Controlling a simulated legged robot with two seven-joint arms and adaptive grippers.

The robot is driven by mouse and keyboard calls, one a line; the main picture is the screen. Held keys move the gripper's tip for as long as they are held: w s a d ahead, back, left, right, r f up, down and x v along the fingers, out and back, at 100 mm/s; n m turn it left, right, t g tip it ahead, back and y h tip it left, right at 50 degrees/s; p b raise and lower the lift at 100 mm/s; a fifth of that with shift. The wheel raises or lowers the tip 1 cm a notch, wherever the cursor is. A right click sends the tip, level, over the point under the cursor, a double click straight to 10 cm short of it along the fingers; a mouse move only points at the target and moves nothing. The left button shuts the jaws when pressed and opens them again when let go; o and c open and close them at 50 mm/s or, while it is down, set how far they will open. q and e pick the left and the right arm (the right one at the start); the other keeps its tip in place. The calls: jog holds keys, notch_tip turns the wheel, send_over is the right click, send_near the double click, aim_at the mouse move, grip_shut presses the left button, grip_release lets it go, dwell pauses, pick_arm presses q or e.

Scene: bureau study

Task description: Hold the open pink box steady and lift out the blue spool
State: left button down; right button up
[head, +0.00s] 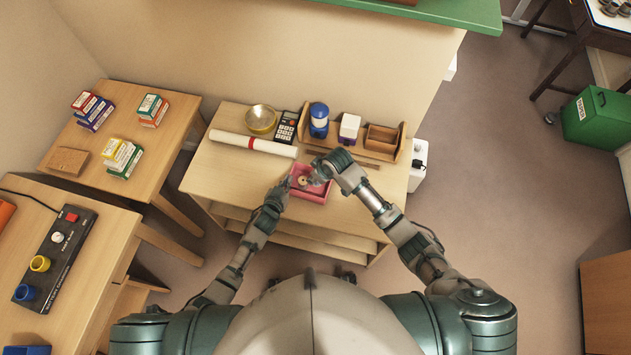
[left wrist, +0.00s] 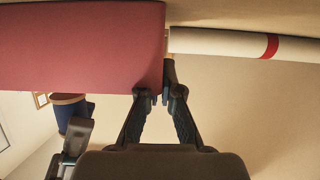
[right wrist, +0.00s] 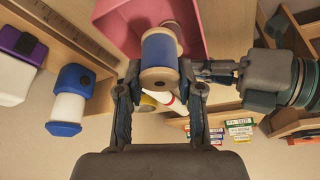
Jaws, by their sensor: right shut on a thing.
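The open pink box (head: 322,195) stands on the wooden desk near its front edge. My left gripper (head: 283,187) is at the box's left side. In the left wrist view its fingertips (left wrist: 160,95) are close together at the edge of the pink wall (left wrist: 80,45); whether they pinch it is unclear. My right gripper (head: 316,174) is over the box from the back right. In the right wrist view its fingers (right wrist: 160,88) are shut on the blue spool (right wrist: 159,50), which has wooden ends. The pink box (right wrist: 112,18) shows behind it. A pale wooden round piece (head: 303,181) shows in the box.
Behind the box lie a white roll with a red band (head: 252,143), a brass dish (head: 261,119), a calculator (head: 286,127), a blue jar (head: 319,120) and a wooden organizer (head: 400,143). A ruler (right wrist: 70,30) lies near the right gripper. Bare desk (head: 225,175) is left of the box.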

pick_arm(q)
jog(key=shift+f, duration=0.1)
pick_arm(e)
notch_tip(320, 180, up, 2)
pick_arm(q)
jog(key=c, duration=1.2)
grip_release()
jog(key=shift+c, duration=0.2)
jog(key=shift+s, duration=0.15)
